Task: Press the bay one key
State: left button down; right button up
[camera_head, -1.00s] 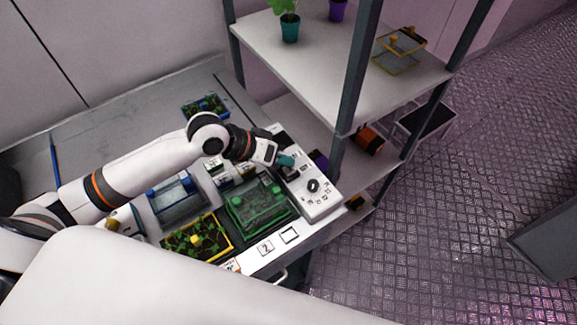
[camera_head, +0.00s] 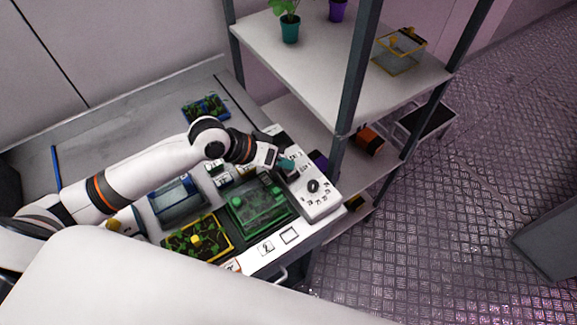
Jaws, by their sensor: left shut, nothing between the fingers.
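A white control panel (camera_head: 322,203) with a round black dial (camera_head: 313,186) and several small marked keys lies along the right end of the bench. My left gripper (camera_head: 287,164) is shut and empty, with its teal fingertips over the upper part of the panel. I cannot tell whether the tips touch a key. The gripper hides part of the keys, and the bay one key cannot be picked out at this size. My right gripper is not in view.
A green tray (camera_head: 262,228), a yellow-rimmed tray (camera_head: 228,252) and a blue box (camera_head: 176,218) stand on the bench under my left arm. A dark shelf post (camera_head: 352,95) rises just right of the panel.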

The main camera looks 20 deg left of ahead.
aim_at(283, 169)
pick_arm(q)
jog(key=shift+f, duration=0.2)
dwell(0.5)
jog(key=shift+r+p, duration=0.65)
jog(key=shift+p, duration=0.3)
notch_tip(283, 169, up, 6)
jog(key=p, duration=0.7)
